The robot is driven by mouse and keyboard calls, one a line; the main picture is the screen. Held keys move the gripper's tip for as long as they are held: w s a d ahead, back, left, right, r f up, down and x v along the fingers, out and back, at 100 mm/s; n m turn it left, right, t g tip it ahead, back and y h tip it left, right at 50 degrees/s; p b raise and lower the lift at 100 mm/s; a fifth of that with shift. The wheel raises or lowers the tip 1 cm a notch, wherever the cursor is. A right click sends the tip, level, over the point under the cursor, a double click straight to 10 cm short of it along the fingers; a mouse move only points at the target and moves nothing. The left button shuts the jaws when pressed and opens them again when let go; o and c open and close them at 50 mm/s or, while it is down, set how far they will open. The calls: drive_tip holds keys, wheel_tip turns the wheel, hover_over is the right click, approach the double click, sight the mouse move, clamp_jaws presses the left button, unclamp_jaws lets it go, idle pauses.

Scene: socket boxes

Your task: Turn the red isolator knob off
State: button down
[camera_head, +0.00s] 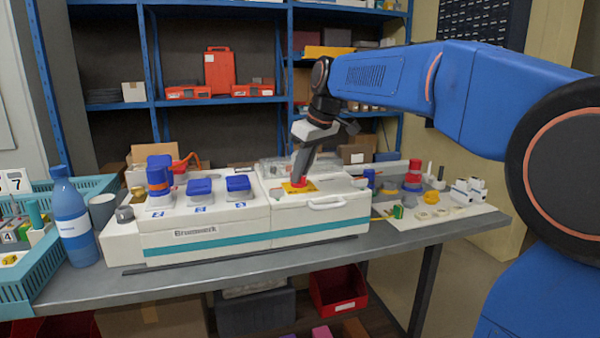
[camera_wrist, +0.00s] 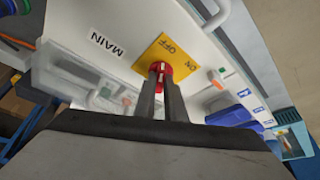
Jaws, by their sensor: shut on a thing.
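The red isolator knob (camera_wrist: 160,68) sits on a yellow plate (camera_wrist: 168,50) marked ON and OFF, with a MAIN label (camera_wrist: 106,44) beside it in the wrist view. My gripper (camera_wrist: 162,84) is shut on the knob, one finger on each side. In the head view my gripper (camera_head: 299,180) reaches down onto the yellow plate (camera_head: 311,187) on top of the white box (camera_head: 320,222). The fingers hide part of the knob, and I cannot tell its exact setting.
To the left are blue-lidded sockets (camera_head: 199,187) and a blue plug (camera_head: 158,173). A blue bottle (camera_head: 73,217) and a teal crate (camera_head: 35,275) stand further left. Small parts lie on a white board (camera_head: 455,213) at right.

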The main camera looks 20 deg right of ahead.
drive_tip(key=shift+d+n+g, duration=0.1)
drive_tip(key=shift+n+g, duration=0.2)
drive_tip(key=shift+n, duration=0.8)
drive_tip(key=shift+y, duration=0.3)
drive_tip(key=c, duration=1.8)
unclamp_jaws()
drive_tip(key=shift+r, duration=0.15)
drive_tip(key=v, duration=1.7)
drive_tip(key=shift+d, duration=0.1)
